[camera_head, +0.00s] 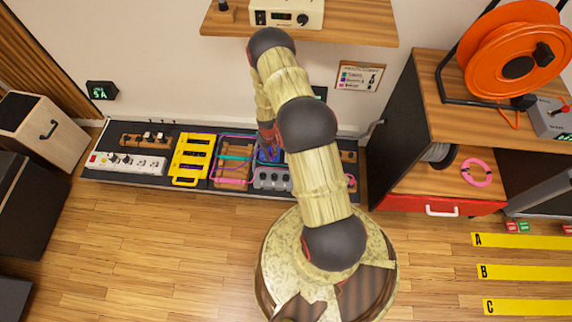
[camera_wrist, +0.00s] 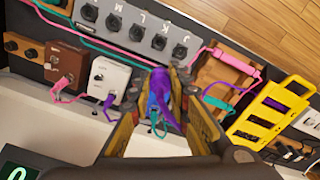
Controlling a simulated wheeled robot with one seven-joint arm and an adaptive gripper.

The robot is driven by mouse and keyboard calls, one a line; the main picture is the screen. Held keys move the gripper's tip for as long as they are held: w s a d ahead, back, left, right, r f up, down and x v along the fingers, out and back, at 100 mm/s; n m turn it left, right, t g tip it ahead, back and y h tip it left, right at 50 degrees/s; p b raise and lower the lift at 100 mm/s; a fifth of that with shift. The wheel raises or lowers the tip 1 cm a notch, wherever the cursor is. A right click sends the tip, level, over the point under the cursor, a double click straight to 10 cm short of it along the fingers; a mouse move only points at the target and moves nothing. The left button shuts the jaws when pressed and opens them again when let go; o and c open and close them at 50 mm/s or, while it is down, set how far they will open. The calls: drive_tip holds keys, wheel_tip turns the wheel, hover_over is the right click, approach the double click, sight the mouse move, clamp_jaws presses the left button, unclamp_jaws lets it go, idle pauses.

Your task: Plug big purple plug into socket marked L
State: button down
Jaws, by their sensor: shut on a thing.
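A big purple plug (camera_wrist: 158,86) sits between the fingertips of my gripper (camera_wrist: 168,80), which is shut on it; its purple cable hangs below. In the head view my gripper (camera_head: 268,150) is over the pedalboard, mostly hidden by my arm. The grey socket box (camera_wrist: 140,30) with a row of dark round sockets lies just beyond the plug in the wrist view, and it shows beside my arm in the head view (camera_head: 268,178). The plug appears apart from the sockets.
Pink and teal cables run around the box. A white box (camera_wrist: 110,75) and a brown box (camera_wrist: 68,62) with plugged cables stand to the left. A yellow rack (camera_wrist: 268,112) and a wooden block (camera_wrist: 215,85) stand to the right. Wooden floor in front is clear.

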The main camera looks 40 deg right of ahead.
drive_tip(key=shift+m, duration=0.6)
drive_tip(key=shift+s+d+f+b, duration=0.6)
drive_tip(key=shift+s+f, duration=0.4)
drive_tip(key=shift+f, duration=1.55)
drive_tip(key=shift+s+d+f+b, duration=0.65)
drive_tip(key=shift+s+f, duration=0.35)
drive_tip(key=shift+f, duration=1.5)
drive_tip(key=shift+s+d+f+b, duration=0.6)
drive_tip(key=shift+s+f, duration=0.4)
drive_tip(key=shift+f, duration=2.25)
drive_tip(key=c, duration=1.7)
unclamp_jaws()
drive_tip(key=shift+o, duration=0.4)
wheel_tip(320, 180, up, 12)
